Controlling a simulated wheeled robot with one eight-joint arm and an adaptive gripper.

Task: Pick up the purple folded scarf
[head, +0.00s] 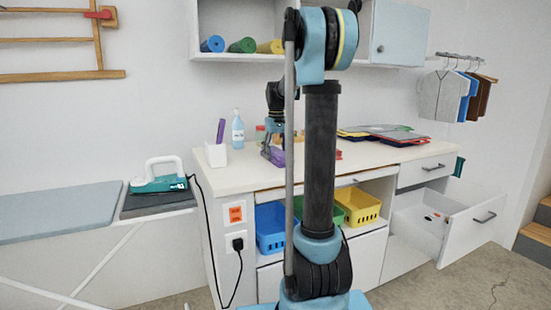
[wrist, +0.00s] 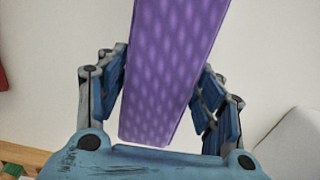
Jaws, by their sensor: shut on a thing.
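The purple folded scarf (wrist: 172,70) fills the middle of the wrist view as a long patterned strip. My gripper (wrist: 163,88) has its blue fingers on both sides of the scarf and is shut on it. In the head view the scarf (head: 277,157) shows as a small purple patch below my gripper (head: 271,147), over the white counter (head: 235,179). My arm's column hides part of this spot. I cannot tell whether the scarf touches the counter.
A white holder with a purple item (head: 216,152) and a clear blue bottle (head: 238,129) stand left of my gripper. Folded clothes (head: 385,134) lie to the right. An iron (head: 159,177) stands at the left. An open drawer (head: 462,228) juts out at the right.

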